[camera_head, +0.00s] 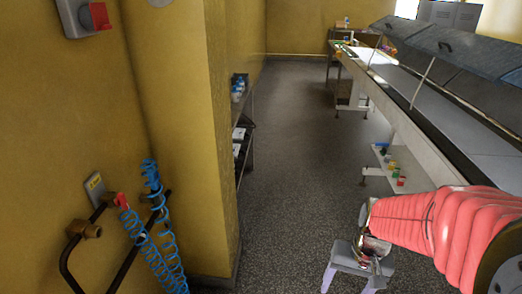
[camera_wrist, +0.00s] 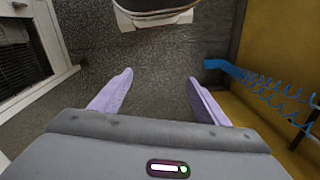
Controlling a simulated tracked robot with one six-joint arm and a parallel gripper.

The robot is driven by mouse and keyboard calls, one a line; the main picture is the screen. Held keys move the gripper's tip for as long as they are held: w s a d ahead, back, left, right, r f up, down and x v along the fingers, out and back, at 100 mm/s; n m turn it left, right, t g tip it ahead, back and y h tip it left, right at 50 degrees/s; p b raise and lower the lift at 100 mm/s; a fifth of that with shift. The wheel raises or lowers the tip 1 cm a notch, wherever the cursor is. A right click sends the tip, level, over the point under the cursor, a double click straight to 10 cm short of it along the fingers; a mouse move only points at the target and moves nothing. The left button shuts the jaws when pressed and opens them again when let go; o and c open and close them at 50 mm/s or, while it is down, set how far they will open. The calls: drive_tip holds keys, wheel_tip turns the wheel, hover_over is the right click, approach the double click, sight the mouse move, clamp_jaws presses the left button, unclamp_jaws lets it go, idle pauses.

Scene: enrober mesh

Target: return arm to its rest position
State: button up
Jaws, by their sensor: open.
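My arm comes in from the right of the head view in a red ribbed sleeve. My gripper (camera_head: 350,286) hangs from it, fingers pointing down, above the dark speckled floor (camera_head: 290,150). In the wrist view, the two lavender fingers of my gripper (camera_wrist: 160,78) stand wide apart. Only floor shows between them, and nothing is held.
A long conveyor machine (camera_head: 415,125) runs along the right, with small coloured items on its low shelf (camera_head: 378,158). A yellow wall with coiled blue hoses (camera_head: 150,225) stands close on the left. A shelf rack (camera_head: 245,125) is beyond the corner. The aisle floor between is clear.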

drive_tip(key=s+a+r+n+t, duration=0.1)
drive_tip(key=s+a+r+t, duration=0.1)
drive_tip(key=r, duration=0.6)
drive_tip(key=s+a+r+n+t+h, duration=0.1)
drive_tip(key=s+a+r+n+t, duration=0.1)
drive_tip(key=s+r, duration=0.3)
wheel_tip(320, 180, up, 4)
drive_tip(key=shift+s+a+f+t, duration=0.15)
drive_tip(key=shift+a+f+t, duration=0.05)
drive_tip(key=shift+a+t, duration=0.5)
